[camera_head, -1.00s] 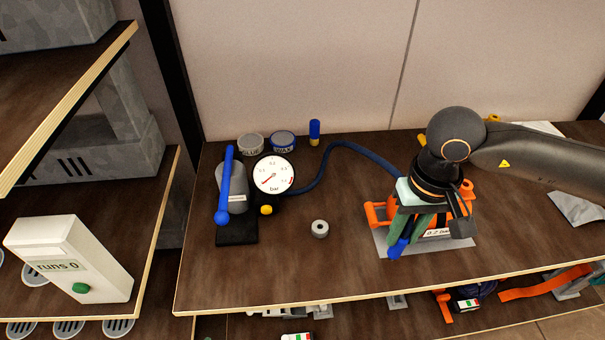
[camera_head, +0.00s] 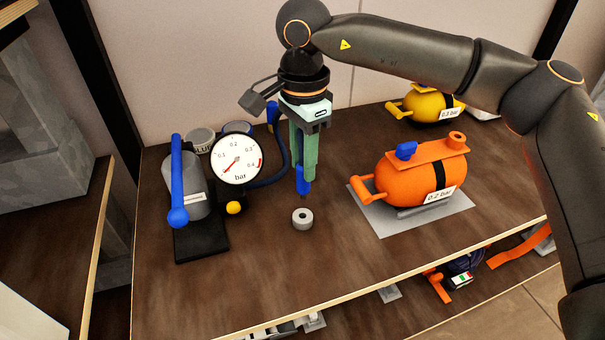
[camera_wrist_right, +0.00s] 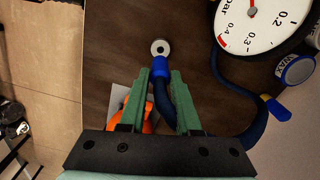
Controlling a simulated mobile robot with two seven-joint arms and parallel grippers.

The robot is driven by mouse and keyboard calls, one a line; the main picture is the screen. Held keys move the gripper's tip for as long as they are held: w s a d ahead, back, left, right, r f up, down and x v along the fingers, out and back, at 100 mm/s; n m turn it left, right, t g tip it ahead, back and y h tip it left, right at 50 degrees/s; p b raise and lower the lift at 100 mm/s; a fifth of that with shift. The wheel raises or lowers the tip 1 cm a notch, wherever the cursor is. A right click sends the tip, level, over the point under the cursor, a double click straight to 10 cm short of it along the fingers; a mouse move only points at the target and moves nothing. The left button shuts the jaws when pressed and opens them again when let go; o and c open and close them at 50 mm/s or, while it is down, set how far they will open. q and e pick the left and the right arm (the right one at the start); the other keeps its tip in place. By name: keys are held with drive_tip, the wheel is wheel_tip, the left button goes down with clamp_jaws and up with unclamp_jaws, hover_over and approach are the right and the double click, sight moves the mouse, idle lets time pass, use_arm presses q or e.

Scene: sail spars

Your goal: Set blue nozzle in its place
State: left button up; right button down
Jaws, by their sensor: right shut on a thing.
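My right gripper (camera_head: 303,172) points down with its green fingers shut on the blue nozzle (camera_head: 303,187), whose tip points down. In the right wrist view the nozzle (camera_wrist_right: 160,68) shows at the fingertips, with a dark blue hose (camera_wrist_right: 166,102) behind it. Just below the nozzle, on the table, stands a small grey ring (camera_head: 302,219) with a dark hole; it also shows in the wrist view (camera_wrist_right: 160,47). In the head view a gap shows between nozzle tip and ring. My left gripper is not in view.
At left stands the pump (camera_head: 187,200) with a blue handle and a round gauge (camera_head: 237,159). At right an orange float (camera_head: 425,178) with a blue cap (camera_head: 406,150) lies on a grey plate (camera_head: 400,220). A yellow float (camera_head: 432,104) is behind. The front table edge is clear.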

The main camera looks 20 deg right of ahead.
sight(303, 181)
drive_tip(key=shift+r, duration=0.1)
idle(0.3)
drive_tip(key=shift+f+b, duration=0.45)
drive_tip(key=shift+f, duration=0.35)
drive_tip(key=shift+f+b, duration=0.6)
drive_tip(key=shift+f, duration=0.65)
drive_tip(key=shift+f+b, duration=0.25)
drive_tip(key=shift+b, duration=0.15)
drive_tip(key=shift+f, duration=0.1)
